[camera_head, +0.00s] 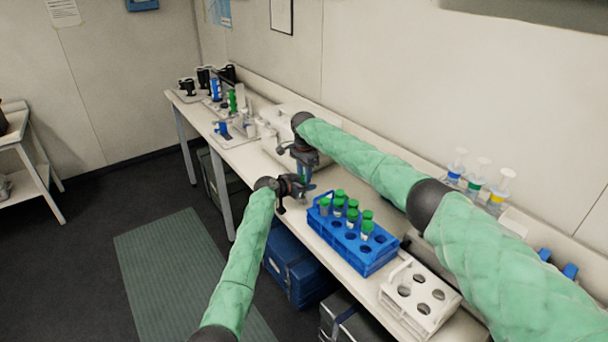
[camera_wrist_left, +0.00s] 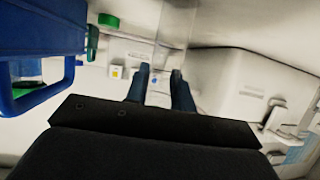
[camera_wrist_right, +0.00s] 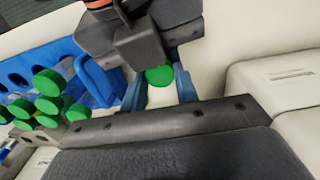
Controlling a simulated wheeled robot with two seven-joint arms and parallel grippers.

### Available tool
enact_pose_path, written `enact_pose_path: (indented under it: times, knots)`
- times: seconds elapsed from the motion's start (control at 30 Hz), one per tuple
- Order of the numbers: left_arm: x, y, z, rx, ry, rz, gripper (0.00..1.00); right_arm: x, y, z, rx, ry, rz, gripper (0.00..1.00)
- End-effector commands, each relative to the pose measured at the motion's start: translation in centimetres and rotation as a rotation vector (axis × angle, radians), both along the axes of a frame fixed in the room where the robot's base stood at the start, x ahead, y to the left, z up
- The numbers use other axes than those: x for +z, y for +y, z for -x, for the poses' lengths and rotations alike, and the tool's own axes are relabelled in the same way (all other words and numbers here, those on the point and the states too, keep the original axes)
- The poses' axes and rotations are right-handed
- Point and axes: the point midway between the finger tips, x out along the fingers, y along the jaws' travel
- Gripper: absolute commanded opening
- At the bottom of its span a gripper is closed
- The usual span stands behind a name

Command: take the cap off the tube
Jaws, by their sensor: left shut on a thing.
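My left gripper (camera_head: 304,188) is low over the bench, left of the blue rack. It is shut on a clear tube (camera_wrist_left: 177,28), which shows between and beyond its fingers in the left wrist view. My right gripper (camera_head: 304,172) points down from above, close over the left one. In the right wrist view its fingers (camera_wrist_right: 158,82) stand apart, one on each side of a green cap (camera_wrist_right: 159,75). The cap sits at my left gripper, which hides most of the tube below it. I cannot tell whether the right fingers touch the cap.
A blue rack (camera_head: 369,263) with several green-capped tubes stands just right of the grippers. A white rack (camera_head: 410,310) with round holes is nearer. Bottles with white tops (camera_head: 480,172) stand at the wall. A pale device (camera_head: 285,150) is behind the grippers.

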Motion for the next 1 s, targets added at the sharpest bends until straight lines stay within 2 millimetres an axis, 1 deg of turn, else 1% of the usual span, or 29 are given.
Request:
enact_pose_path:
  times: [0.23, 0.5, 0.6, 0.87, 0.9, 0.97, 1.0]
  knots:
    - [0.00, -0.06, 0.03, -0.001, 0.000, 0.000, 0.00, 0.02, 0.02, -0.01, 0.023, -0.001, -0.001, 0.02]
    - [0.00, -0.07, 0.03, -0.001, 0.000, 0.000, 0.00, -0.05, -0.02, 0.01, 0.245, 0.001, -0.002, 0.02]
    - [0.00, -0.07, 0.03, -0.001, 0.000, 0.000, 0.00, -0.01, -0.04, -0.01, 0.286, 0.001, -0.002, 0.02]
    - [0.00, -0.06, 0.03, -0.001, 0.000, 0.000, 0.00, 0.02, -0.06, -0.03, 0.293, 0.000, -0.001, 0.02]
    - [0.00, -0.06, 0.03, -0.001, 0.000, 0.000, 0.00, 0.02, -0.06, -0.03, 0.293, 0.000, -0.001, 0.32]
    - [0.00, -0.05, 0.02, -0.001, 0.000, 0.000, 0.00, 0.03, -0.06, -0.03, 0.292, 0.000, -0.001, 0.43]
    - [0.00, -0.05, 0.02, -0.001, 0.000, 0.000, 0.00, 0.03, -0.06, -0.03, 0.292, 0.000, -0.001, 0.51]
